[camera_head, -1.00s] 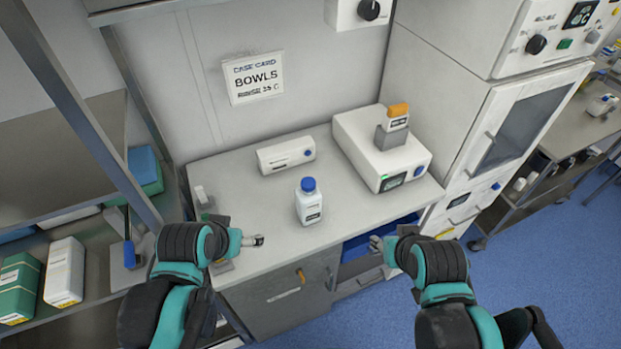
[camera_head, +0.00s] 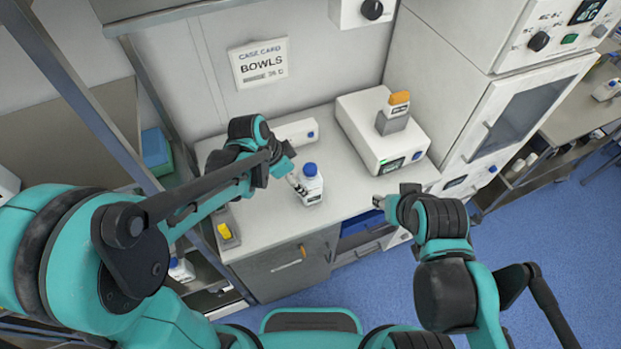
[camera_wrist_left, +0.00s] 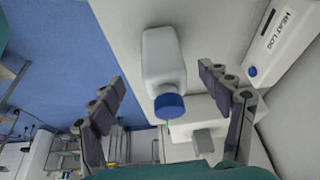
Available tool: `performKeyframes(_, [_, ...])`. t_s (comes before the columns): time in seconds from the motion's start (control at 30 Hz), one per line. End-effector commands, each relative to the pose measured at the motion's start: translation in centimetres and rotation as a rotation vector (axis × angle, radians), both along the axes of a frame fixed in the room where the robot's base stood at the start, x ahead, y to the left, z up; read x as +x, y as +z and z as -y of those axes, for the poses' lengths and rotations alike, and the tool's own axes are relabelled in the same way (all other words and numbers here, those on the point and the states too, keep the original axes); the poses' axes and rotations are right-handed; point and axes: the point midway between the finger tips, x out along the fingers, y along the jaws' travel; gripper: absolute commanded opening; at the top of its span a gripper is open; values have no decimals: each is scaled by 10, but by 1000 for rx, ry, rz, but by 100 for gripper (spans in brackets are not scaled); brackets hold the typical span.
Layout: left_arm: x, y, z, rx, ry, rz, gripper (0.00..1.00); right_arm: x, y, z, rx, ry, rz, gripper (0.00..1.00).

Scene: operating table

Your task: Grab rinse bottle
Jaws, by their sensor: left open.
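The rinse bottle (camera_head: 310,187) is white with a blue cap and a dark label, and stands upright on the counter. In the left wrist view the bottle (camera_wrist_left: 163,62) lies between the two spread fingers, with clear gaps on both sides. My left gripper (camera_head: 294,180) is open, just left of the bottle in the head view; its fingers also show in the left wrist view (camera_wrist_left: 170,110). My right gripper (camera_head: 379,201) is over the counter's front right edge, apart from the bottle; its fingers are too small to read.
A small white device (camera_head: 297,132) lies behind the left gripper. A yellow switch (camera_head: 226,232) sits at the counter's left edge. The counter right of the bottle is clear.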

Motion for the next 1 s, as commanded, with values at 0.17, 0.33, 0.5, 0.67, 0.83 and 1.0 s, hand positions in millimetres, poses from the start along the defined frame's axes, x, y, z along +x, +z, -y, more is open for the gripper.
performKeyframes(0.17, [4, -8, 10, -6, -76, -4, 78, 0, 5, 0, 0, 0, 0, 40])
performKeyframes(0.33, [8, -26, 17, -7, -83, -4, 78, 0, -1, 0, 0, 0, 0, 40])
performKeyframes(0.5, [15, -45, 25, -8, -81, -5, 78, 0, -7, 0, 0, 0, 0, 40])
performKeyframes(0.67, [24, -67, 35, -8, -81, -5, 78, 0, -14, 0, 0, 0, 0, 40])
performKeyframes(0.83, [25, -78, 39, -7, -78, -4, 78, 0, -16, 0, 0, 0, 0, 40])
performKeyframes(1.0, [25, -77, 39, -7, -78, -4, 78, 0, -16, 0, 0, 0, 0, 40])
